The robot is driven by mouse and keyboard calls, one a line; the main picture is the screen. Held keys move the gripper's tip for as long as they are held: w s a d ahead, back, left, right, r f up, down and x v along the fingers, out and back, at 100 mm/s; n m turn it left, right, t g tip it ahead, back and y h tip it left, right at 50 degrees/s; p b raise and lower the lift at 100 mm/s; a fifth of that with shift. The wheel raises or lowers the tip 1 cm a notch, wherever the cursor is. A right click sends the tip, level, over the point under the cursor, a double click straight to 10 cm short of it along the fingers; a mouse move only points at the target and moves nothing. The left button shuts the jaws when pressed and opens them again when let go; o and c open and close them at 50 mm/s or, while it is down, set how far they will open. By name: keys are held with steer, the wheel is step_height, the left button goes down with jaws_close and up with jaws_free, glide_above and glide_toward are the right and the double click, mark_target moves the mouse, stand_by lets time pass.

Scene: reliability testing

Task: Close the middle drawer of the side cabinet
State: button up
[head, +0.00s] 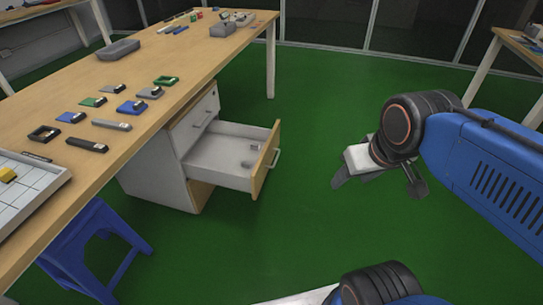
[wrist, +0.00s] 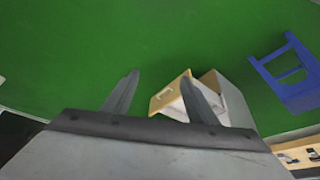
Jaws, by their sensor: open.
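The white side cabinet (head: 155,178) with wood-coloured edges stands under the wooden table. Its middle drawer (head: 222,149) is pulled well out to the right, below a shut top drawer (head: 196,113). The drawer's wood-coloured front (head: 266,161) carries a pale handle (head: 277,158). A few small pale items lie inside. My gripper (head: 378,184) is open and empty, to the right of the drawer front and apart from it. In the wrist view, the drawer front (wrist: 171,92) and cabinet (wrist: 235,104) show beyond my gripper (wrist: 158,78), partly hidden by the right finger.
The wooden table (head: 190,55) holds several small devices, a grey tray (head: 118,49) and a white gridded tray (head: 30,190). A blue stool (head: 95,240) stands at the lower left. The green floor (head: 310,120) between my gripper and the drawer is clear.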

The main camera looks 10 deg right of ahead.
steer(key=shift+a, duration=0.45)
